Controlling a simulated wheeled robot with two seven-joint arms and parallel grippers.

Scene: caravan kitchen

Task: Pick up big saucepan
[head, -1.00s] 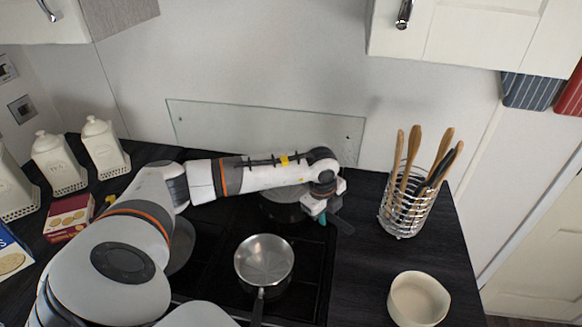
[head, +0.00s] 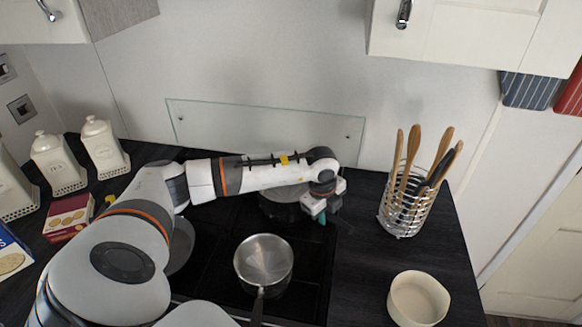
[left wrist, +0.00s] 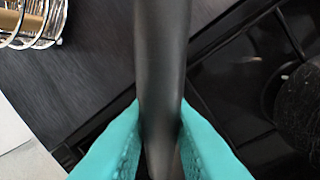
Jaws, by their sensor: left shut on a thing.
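The big saucepan (head: 283,211) is the dark pan at the back of the hob in the head view. My left forearm and wrist cover much of it. My left gripper (head: 322,217) is at its right side, pointing down. In the left wrist view the teal fingers (left wrist: 160,140) are shut on a long black handle (left wrist: 160,60), one finger on each side. I take it as the big saucepan's handle; where it joins the pan is hidden. I cannot tell whether the pan is clear of the hob. My right gripper is not in view.
A smaller steel saucepan (head: 264,262) stands in front on the black hob. A wire utensil holder (head: 405,212) stands to the right of my gripper, and a cream bowl (head: 418,299) nearer. White canisters (head: 104,148) stand left. A glass panel (head: 265,125) stands behind.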

